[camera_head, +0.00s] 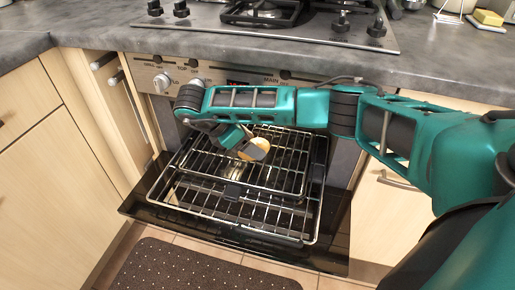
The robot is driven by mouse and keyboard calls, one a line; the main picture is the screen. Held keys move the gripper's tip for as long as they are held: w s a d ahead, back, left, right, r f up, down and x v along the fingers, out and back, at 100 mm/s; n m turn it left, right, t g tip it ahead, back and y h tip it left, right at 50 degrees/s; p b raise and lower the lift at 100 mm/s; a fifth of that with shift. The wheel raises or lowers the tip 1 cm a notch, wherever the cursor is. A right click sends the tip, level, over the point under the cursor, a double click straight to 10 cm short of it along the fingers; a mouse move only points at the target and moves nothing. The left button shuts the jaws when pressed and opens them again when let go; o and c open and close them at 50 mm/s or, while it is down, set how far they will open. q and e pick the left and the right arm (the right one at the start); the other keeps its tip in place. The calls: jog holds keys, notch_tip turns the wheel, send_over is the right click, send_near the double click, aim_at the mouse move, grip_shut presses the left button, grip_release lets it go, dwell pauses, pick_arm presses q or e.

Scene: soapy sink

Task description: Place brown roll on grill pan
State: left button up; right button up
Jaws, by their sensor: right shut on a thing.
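The brown roll (260,146) is a small rounded tan piece, partly hidden by my right gripper (246,148). My right gripper is shut on the roll and is over the rear part of the grill pan (305,238). The pan holds a metal wire rack and sits on the pulled-down black oven door. I cannot tell whether the roll touches the rack. My left gripper is not in view.
The black oven door (140,203) lies open under the pan. Oven knobs (162,82) and a grey counter with a gas hob (270,14) are above. Wooden cabinets (45,150) stand left and right. A brown dotted mat (190,268) lies on the floor.

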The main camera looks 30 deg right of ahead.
jog(key=x, duration=0.2)
jog(key=shift+s+d+f+b, duration=0.1)
jog(key=shift+d+f+b, duration=0.05)
jog(key=shift+d+b, duration=0.2)
jog(key=shift+d, duration=0.1)
jog(key=o, duration=1.5)
pick_arm(q)
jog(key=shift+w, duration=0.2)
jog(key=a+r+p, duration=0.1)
jog(key=p, duration=0.2)
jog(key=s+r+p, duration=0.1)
jog(key=p, duration=0.2)
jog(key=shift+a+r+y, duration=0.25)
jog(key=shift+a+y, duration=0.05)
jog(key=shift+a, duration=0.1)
pick_arm(e)
jog(key=v, duration=1.2)
